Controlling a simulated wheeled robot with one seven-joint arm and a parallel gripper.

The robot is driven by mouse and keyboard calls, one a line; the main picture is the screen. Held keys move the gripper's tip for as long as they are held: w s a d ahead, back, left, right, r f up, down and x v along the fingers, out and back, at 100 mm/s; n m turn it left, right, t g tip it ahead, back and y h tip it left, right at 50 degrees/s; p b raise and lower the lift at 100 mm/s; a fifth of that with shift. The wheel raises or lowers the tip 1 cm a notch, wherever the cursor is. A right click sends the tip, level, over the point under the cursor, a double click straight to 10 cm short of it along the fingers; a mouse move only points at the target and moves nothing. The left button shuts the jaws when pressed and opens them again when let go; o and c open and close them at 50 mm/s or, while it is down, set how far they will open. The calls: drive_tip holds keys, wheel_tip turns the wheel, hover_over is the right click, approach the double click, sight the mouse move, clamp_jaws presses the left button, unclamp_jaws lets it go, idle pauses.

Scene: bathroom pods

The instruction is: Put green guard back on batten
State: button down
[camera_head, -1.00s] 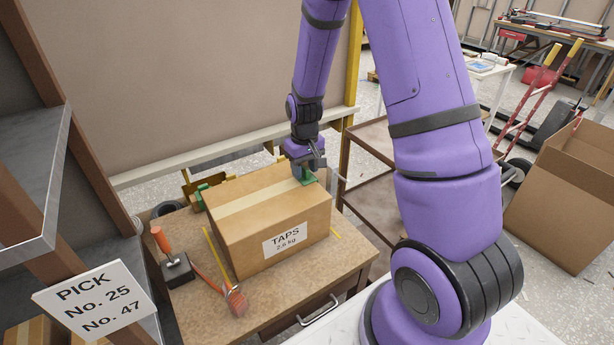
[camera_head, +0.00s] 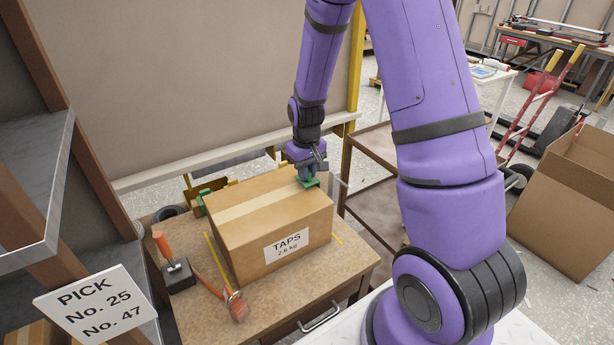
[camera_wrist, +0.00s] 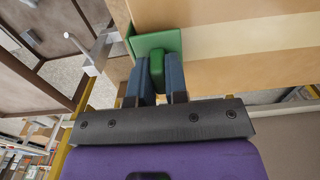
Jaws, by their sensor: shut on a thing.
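The green guard (camera_head: 309,182) is at the back right top corner of the cardboard box labelled TAPS (camera_head: 262,228). My gripper (camera_head: 310,172) is shut on the guard's raised green grip. In the wrist view my fingers (camera_wrist: 160,82) close on that grip from both sides, and the guard's plate (camera_wrist: 154,41) lies over the edge of the box (camera_wrist: 230,42). I cannot tell whether the plate touches the box. Another green piece (camera_head: 199,202) shows at the box's back left corner. A pale batten (camera_head: 235,148) runs along the wall behind; no guard shows on it.
The box stands on a wooden bench (camera_head: 205,315). A brown shelf trolley (camera_head: 380,185) stands to the right. A yellow post (camera_head: 353,75) rises behind.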

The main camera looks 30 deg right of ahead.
wheel_tip(320, 180, up, 16)
idle(1.1)
drive_tip(key=shift+s+f, duration=0.1)
drive_tip(key=shift+s, duration=0.05)
